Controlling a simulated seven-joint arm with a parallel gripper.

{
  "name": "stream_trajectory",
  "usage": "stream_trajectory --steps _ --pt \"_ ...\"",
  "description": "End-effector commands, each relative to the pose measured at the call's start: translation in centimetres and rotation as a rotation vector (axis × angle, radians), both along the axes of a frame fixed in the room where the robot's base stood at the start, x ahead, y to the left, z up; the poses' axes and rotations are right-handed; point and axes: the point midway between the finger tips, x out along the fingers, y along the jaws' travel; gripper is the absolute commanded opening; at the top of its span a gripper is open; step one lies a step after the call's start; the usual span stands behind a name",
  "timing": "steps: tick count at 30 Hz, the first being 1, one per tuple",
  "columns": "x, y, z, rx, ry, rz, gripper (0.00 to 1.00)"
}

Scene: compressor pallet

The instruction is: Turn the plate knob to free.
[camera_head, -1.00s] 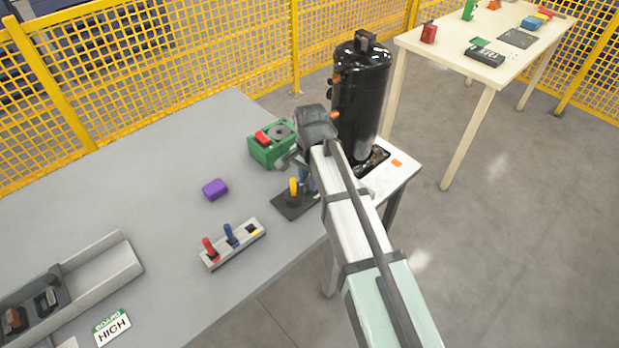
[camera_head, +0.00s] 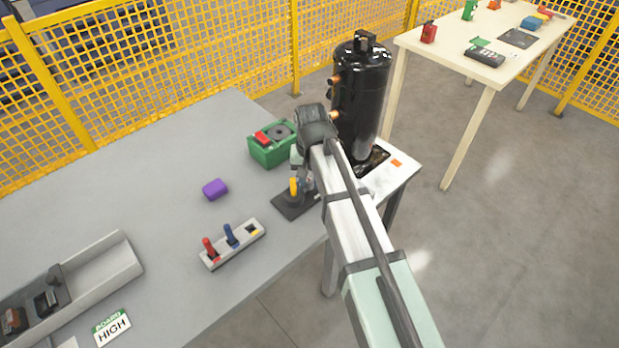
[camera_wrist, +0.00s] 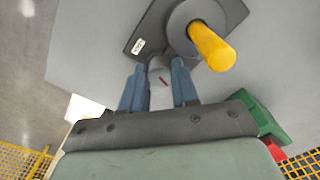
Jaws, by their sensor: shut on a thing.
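A dark plate (camera_head: 284,208) lies near the table's right front edge and also shows in the wrist view (camera_wrist: 158,26). It carries a thick yellow peg (camera_wrist: 212,45) on a grey disc, and a small white label (camera_wrist: 138,46) that I cannot read. A small pale grey knob (camera_wrist: 158,66) with a red mark on it sits by the plate's edge. My gripper (camera_wrist: 158,74) has its two blue fingers shut on the knob, one on each side. In the head view my gripper (camera_head: 305,182) is beside the yellow peg (camera_head: 294,187), and my arm hides the knob.
A tall black compressor (camera_head: 362,95) rises close to my wrist. A grey switch block (camera_head: 233,250) with coloured levers and a purple block (camera_head: 214,189) lie to the left, with bare table between.

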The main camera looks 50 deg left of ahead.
Motion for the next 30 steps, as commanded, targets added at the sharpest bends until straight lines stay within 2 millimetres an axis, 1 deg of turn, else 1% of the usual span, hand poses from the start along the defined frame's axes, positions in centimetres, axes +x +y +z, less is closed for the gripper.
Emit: stream_trajectory --steps 15,16,23,24,30 --pt "0.03 0.05 0.04 0.0 0.0 0.019 0.0" --pt "0.03 0.05 0.04 0.0 0.0 0.019 0.31" --pt "0.01 0.03 0.03 0.0 0.0 0.018 0.53" --pt "0.01 0.03 0.02 0.0 0.0 0.018 0.55" --pt "-0.04 0.03 0.01 0.0 0.001 0.019 0.55"
